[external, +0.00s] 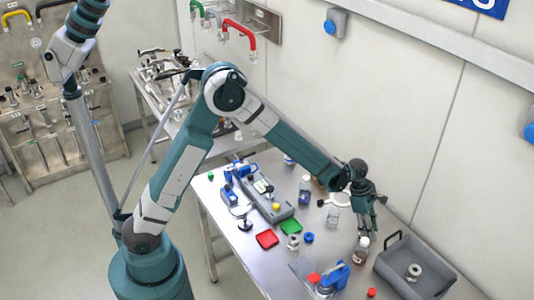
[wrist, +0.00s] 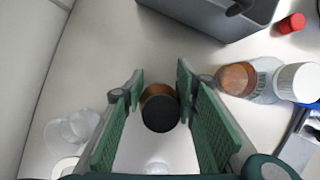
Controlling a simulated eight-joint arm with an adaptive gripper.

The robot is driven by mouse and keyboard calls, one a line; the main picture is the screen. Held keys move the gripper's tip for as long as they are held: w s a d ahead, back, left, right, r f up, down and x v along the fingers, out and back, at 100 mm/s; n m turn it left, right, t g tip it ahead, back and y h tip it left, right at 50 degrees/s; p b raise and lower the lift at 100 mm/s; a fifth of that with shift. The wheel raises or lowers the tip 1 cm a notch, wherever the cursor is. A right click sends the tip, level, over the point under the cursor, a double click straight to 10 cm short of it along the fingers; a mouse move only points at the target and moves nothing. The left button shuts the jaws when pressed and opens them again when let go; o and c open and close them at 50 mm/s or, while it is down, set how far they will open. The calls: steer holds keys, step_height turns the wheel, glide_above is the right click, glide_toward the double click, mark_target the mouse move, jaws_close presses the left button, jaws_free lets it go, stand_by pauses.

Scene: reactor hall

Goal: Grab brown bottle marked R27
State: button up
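A small brown bottle with a black cap (wrist: 159,110) stands between the two green finger pads of my gripper (wrist: 160,90) in the wrist view. The fingers are apart, with narrow gaps beside the bottle; I cannot tell whether either pad touches it. No R27 marking is readable. In the external view my gripper (external: 370,218) points down over the right part of the table, and it seems to hide this bottle. A clear bottle with brown contents and a white cap (wrist: 294,83) is right of the fingers; it also shows below my gripper in the external view (external: 361,254).
A grey bin (external: 412,266) stands close by on the right, also at the top of the wrist view (wrist: 205,15). A red cap (wrist: 291,23) lies near it. Clear glassware (wrist: 75,127) is left of the fingers. A blue clamp device (external: 335,275) is near the front edge.

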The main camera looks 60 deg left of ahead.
stand_by(0.3)
steer(key=shift+r, duration=5)
